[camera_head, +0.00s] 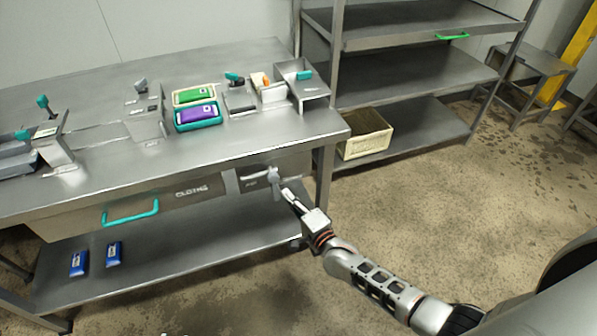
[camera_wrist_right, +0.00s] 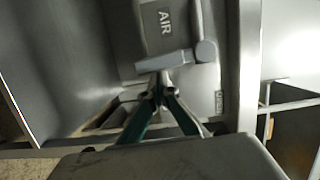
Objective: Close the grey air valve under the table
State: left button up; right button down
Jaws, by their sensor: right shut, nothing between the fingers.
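The grey air valve (camera_head: 260,176) is on the front panel under the table top, right of the CLOTHS drawer. In the right wrist view the lever (camera_wrist_right: 170,61) crosses beside a plate marked AIR (camera_wrist_right: 165,21). My right gripper (camera_head: 287,193) is shut and empty, just right of the lever. In the right wrist view its fingertips (camera_wrist_right: 160,82) are against or very close to the lever's side; contact is not certain. My left gripper is not in view.
The steel table (camera_head: 250,135) carries trays and fixtures. Its drawer has a teal handle (camera_head: 131,213), and blue packs (camera_head: 113,254) lie on the lower shelf. A table leg (camera_head: 325,180) stands close to my right gripper. A shelf rack holds a cream crate (camera_head: 366,145). The floor at right is open.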

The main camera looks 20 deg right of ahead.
jog(key=shift+a+f+m, duration=0.1)
jog(key=shift+a+m, duration=0.25)
jog(key=shift+m, duration=0.05)
dwell(0.4)
